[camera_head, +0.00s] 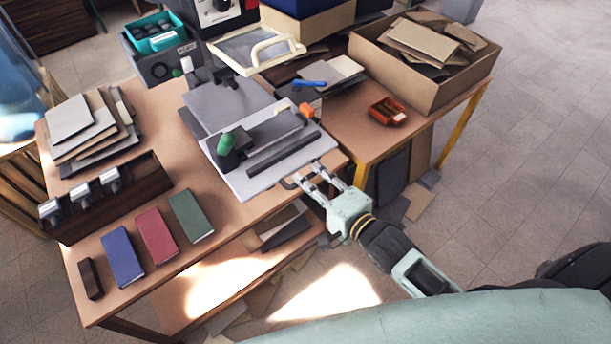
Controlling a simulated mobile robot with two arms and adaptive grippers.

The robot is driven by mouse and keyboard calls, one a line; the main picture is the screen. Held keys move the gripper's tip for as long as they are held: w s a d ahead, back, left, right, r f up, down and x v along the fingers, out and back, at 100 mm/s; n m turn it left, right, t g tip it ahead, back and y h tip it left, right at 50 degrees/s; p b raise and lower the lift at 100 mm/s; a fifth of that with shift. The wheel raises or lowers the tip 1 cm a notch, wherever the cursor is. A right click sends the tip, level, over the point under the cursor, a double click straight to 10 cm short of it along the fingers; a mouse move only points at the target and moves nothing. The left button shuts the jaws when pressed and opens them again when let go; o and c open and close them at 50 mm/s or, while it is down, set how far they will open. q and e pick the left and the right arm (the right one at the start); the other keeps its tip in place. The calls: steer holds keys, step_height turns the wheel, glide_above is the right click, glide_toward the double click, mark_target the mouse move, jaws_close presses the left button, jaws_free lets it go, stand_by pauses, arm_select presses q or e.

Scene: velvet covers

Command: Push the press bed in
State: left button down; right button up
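The press bed (243,189) is a light grey plate sticking out toward the front of the press on the wooden table. A dark block with a green knob (226,143) and dark bars lie on it. A grey plate of the press (228,103) stands behind it. My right gripper (304,174) is at the bed's front right edge, its two fingers spread apart with a gap between them. A small dark handle (287,183) shows beside the nearer fingertip; whether they touch I cannot tell. My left gripper is not in view.
Blue, red (156,236) and green books lie at the table's front left, near a dark rack of stamps (112,200). A stack of boards (83,128) is at the left. A cardboard box (425,75) and an orange tray (388,111) stand at the right. Floor at right is free.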

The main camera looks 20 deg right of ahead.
steer(key=shift+x, duration=1.4)
jaws_close()
